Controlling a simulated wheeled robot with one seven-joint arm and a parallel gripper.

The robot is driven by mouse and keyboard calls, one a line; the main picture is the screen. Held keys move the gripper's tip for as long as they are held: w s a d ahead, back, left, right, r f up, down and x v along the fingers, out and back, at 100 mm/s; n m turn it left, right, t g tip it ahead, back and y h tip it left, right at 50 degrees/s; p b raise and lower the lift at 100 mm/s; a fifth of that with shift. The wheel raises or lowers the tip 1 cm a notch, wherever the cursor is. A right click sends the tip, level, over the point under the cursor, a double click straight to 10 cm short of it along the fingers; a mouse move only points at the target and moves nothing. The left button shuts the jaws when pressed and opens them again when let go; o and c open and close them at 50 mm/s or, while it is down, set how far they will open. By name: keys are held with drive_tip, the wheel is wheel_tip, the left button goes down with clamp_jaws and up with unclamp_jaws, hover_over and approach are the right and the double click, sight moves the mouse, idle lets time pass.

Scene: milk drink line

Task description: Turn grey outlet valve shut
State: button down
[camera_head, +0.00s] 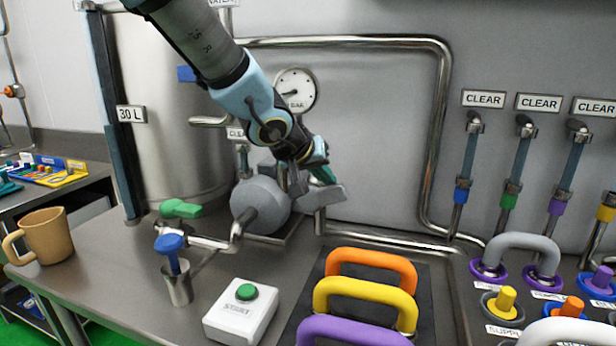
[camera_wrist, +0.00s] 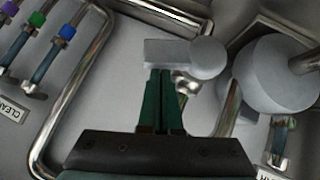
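The grey outlet valve has a flat grey handle (camera_head: 325,197) on a steel pipe, right of a grey round body. In the wrist view the grey handle (camera_wrist: 168,53) lies sideways with a round grey hub at its right end. My gripper (camera_head: 322,174) is at the handle, coming from above. In the wrist view the dark green fingers of my gripper (camera_wrist: 164,72) lie side by side, nearly together, with nothing visible between them. Their tips meet the handle's edge in the picture; whether they touch it I cannot tell.
A grey round body (camera_head: 262,205) sits close left of the handle. A green lever (camera_head: 180,208) and a blue lever (camera_head: 170,243) are farther left. A START button box (camera_head: 240,311) and coloured loop handles (camera_head: 370,265) stand in front. A steel pipe (camera_head: 437,130) runs along the wall.

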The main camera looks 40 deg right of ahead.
sight(338, 189)
drive_tip(key=shift+s+d+f+m+t+y+b, duration=0.2)
drive_tip(key=shift+s+f+m+t+y+b, duration=0.3)
drive_tip(key=shift+b, duration=0.7)
drive_tip(key=shift+w+r+t+b, duration=0.1)
drive_tip(key=shift+t+b, duration=0.2)
drive_tip(key=shift+b, duration=0.55)
drive_tip(key=shift+s+d+f+b, duration=0.45)
drive_tip(key=shift+s+f+b, duration=0.15)
drive_tip(key=shift+b, duration=2.25)
drive_tip(key=shift+r, duration=0.1)
